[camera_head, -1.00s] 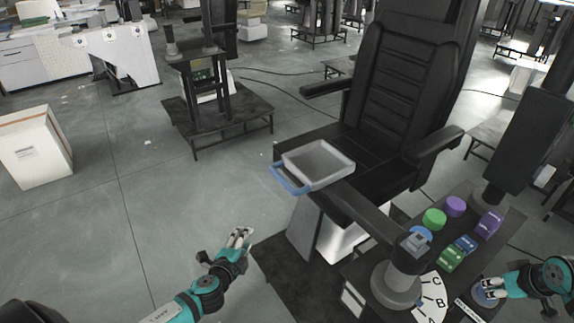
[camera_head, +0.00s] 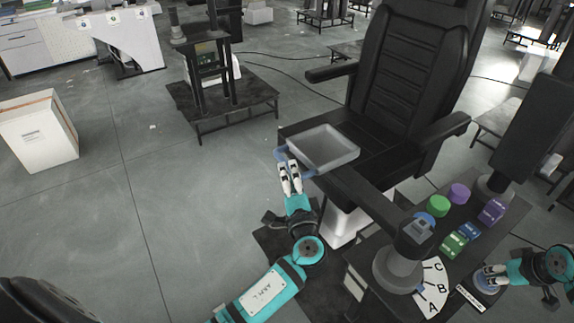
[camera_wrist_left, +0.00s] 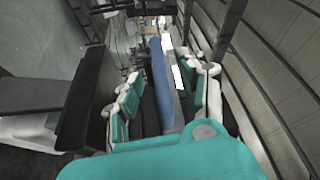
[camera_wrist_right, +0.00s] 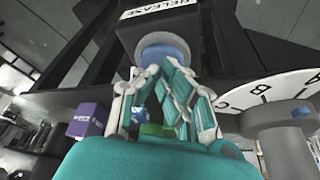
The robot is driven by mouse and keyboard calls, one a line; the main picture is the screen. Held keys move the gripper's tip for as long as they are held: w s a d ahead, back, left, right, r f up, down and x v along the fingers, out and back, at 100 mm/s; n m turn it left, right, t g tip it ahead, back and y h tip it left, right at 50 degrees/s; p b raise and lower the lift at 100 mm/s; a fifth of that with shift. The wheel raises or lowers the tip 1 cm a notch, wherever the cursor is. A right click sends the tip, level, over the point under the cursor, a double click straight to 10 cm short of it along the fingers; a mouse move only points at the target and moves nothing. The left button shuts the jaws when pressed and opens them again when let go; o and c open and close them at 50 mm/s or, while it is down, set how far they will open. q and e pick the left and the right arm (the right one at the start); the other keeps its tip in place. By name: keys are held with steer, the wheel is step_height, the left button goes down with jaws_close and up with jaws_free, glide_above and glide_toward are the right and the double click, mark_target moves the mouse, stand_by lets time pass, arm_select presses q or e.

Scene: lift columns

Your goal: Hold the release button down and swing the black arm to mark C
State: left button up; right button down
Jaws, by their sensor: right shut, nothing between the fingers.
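The black arm (camera_head: 365,205) reaches from a grey pivot column to a grey tray with a blue handle (camera_head: 280,154) at its far end. The dial (camera_head: 434,287) at the column's foot bears A, B and C. A small blue pointer (camera_head: 420,290) sits near A. My left gripper (camera_head: 289,174) is open at the handle; in the left wrist view the blue handle (camera_wrist_left: 161,85) runs between its spread fingers. My right gripper (camera_head: 488,273) is shut and empty, its fingertips at the blue release button (camera_wrist_right: 164,51). They appear to touch it; whether it is pressed in cannot be told.
The grey tray (camera_head: 323,147) hangs over the black chair's seat (camera_head: 300,130). Green (camera_head: 438,206) and purple (camera_head: 459,193) knobs and several coloured blocks stand on the console. A white box (camera_head: 37,130) stands at left.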

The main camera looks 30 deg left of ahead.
mark_target(287, 163)
arm_select(q)
steer(key=shift+x, duration=2.05)
steer(key=shift+c, duration=0.5)
jaws_close()
